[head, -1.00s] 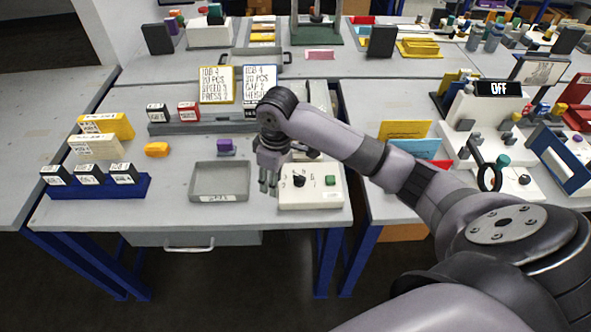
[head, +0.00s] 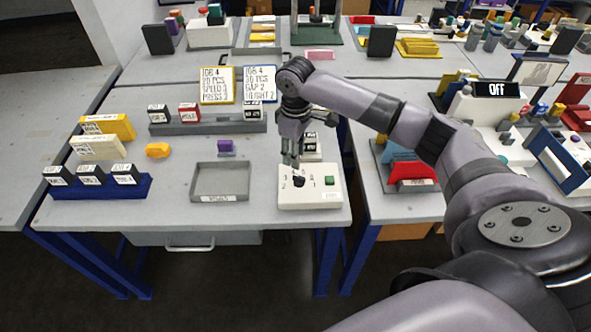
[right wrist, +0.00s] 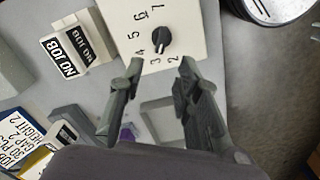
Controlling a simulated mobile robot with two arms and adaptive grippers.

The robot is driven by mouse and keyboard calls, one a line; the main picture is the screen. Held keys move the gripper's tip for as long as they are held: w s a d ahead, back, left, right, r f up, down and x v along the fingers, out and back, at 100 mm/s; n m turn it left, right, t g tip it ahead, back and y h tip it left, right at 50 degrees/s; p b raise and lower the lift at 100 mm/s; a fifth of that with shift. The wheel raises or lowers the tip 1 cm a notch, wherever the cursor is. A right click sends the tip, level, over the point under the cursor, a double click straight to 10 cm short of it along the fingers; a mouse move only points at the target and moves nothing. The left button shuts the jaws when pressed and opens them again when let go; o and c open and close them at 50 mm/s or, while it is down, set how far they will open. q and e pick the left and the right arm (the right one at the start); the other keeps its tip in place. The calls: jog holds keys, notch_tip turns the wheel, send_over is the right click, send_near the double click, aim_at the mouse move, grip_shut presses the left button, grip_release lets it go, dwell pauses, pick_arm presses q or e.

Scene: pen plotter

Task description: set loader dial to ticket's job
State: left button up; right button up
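The loader dial is a black knob (head: 299,181) on a white box (head: 322,200) with a green button, at the table's front. In the right wrist view the knob (right wrist: 161,38) has numbers around it, 2 to 7 readable; a pale mark on it is too small to read surely. My right gripper (head: 290,162) hangs just behind the knob; in the right wrist view (right wrist: 158,70) its fingers are apart, empty, and not around the knob. Two tickets stand behind: a yellow-framed one (head: 217,85) and a blue-framed one (head: 259,84), both reading JOB 4. My left gripper is not seen.
A grey tray (head: 221,182) lies left of the dial box. A small box labelled NO JOB (right wrist: 67,55) stands beside the dial box in the right wrist view. A blue rack (head: 96,187) with several blocks is at the left. The table between is mostly clear.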

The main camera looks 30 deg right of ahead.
aim_at(295, 175)
notch_tip(295, 175, down, 8)
jog(key=shift+r, duration=0.15)
jog(key=shift+c, duration=0.2)
grip_shut()
jog(key=shift+p, duration=0.3)
